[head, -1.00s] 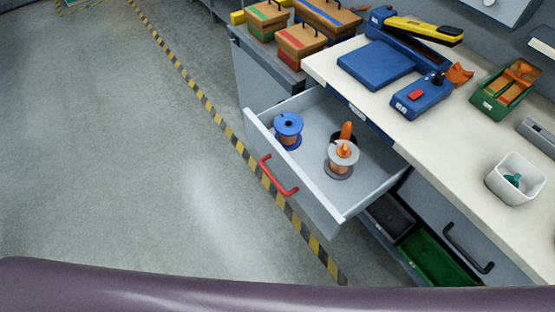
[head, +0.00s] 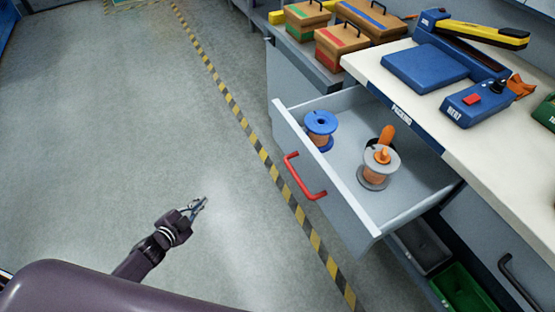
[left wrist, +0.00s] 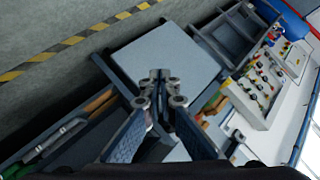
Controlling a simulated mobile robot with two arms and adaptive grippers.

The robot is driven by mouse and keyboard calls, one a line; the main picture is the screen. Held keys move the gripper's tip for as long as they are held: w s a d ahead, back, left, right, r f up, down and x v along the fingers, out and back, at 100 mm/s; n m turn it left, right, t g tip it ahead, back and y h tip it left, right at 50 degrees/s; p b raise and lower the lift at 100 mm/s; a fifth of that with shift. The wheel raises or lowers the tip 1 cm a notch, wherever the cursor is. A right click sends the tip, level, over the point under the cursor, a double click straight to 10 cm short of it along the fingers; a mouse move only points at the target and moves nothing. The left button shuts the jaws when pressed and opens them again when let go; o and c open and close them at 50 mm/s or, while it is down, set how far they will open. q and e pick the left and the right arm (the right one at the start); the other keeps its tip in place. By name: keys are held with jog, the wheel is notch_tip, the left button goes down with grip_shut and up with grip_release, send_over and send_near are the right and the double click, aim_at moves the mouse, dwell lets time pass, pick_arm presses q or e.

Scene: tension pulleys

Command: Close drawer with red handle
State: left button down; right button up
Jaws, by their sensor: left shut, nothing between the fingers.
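The grey drawer (head: 338,205) with the red handle (head: 303,178) stands pulled out from under the white-topped bench in the head view. A blue spool (head: 320,129) and a grey spool with orange winding (head: 377,168) are inside it, with an orange-handled object (head: 387,134) behind the grey one. My left gripper (head: 201,205) is shut and empty. It is over the floor to the left of the drawer, well apart from the handle. Its fingers also show in the left wrist view (left wrist: 159,82). My right gripper is not in view.
The bench top holds a blue heat sealer (head: 475,101). Tool boxes (head: 345,45) stand at the back. The floor (head: 120,120) left of the striped line is clear.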

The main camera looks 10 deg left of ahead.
pick_arm(q)
jog(key=w+d+r+m+t+h+b, duration=0.25)
jog(key=w+r+m+h+b, duration=0.2)
jog(key=w+r+m, duration=0.35)
jog(key=m+g+h+b, duration=0.4)
jog(key=m+h+b, duration=0.35)
jog(key=m, duration=0.25)
send_near(286, 140)
jog(key=shift+n, duration=0.3)
jog(key=x, duration=0.7)
jog(key=shift+w+f+p, duration=0.1)
jog(key=shift+f+p, duration=0.1)
jog(key=shift+p, duration=0.2)
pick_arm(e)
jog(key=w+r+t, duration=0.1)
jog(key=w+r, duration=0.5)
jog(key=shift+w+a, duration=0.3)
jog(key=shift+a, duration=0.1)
